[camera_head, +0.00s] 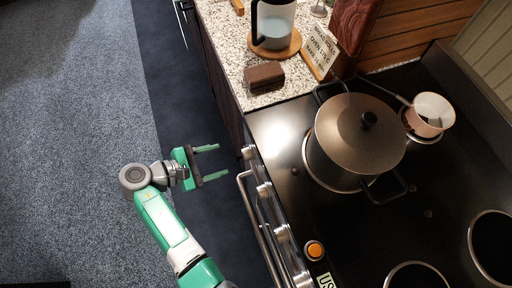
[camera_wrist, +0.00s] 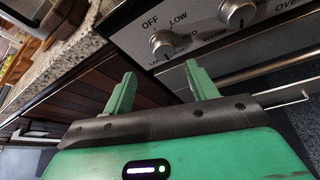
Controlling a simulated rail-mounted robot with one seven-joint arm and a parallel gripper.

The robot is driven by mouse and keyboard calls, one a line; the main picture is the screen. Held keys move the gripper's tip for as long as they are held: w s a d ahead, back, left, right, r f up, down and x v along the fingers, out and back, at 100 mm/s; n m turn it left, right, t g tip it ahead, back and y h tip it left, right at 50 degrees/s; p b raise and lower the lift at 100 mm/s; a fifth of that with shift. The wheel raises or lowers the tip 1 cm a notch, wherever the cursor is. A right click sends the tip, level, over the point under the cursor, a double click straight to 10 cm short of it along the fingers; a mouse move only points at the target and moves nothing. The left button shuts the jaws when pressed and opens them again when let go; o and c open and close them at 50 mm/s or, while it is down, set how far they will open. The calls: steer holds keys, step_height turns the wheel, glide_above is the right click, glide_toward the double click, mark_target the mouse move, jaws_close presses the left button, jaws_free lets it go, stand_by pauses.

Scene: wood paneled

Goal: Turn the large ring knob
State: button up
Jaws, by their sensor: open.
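A row of silver knobs runs along the stove's front panel in the head view, with the nearest to my gripper at the far end (camera_head: 248,152) and another knob (camera_head: 264,190) beside it. In the wrist view, one round knob (camera_wrist: 163,43) has OFF, LOW and MED marks around it, and a second knob (camera_wrist: 238,12) is partly cut off at the top. I cannot tell which knob is the large ring's. My gripper (camera_head: 223,160) is open and empty, its fingers pointing at the panel, apart from the knobs. Its two green fingers also show in the wrist view (camera_wrist: 160,75).
A horizontal handle bar (camera_head: 258,225) runs along the stove front below the knobs. A large lidded pot (camera_head: 345,150) and a small pan (camera_head: 433,112) stand on the cooktop. An orange round piece (camera_head: 314,250) sits at its front edge. The carpeted floor (camera_head: 75,130) is clear at left.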

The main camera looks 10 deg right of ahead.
mark_target(243, 155)
steer(key=x, duration=0.5)
steer(key=p+x, duration=0.1)
steer(key=x, duration=0.2)
steer(key=shift+s, duration=0.3)
steer(key=c, duration=1)
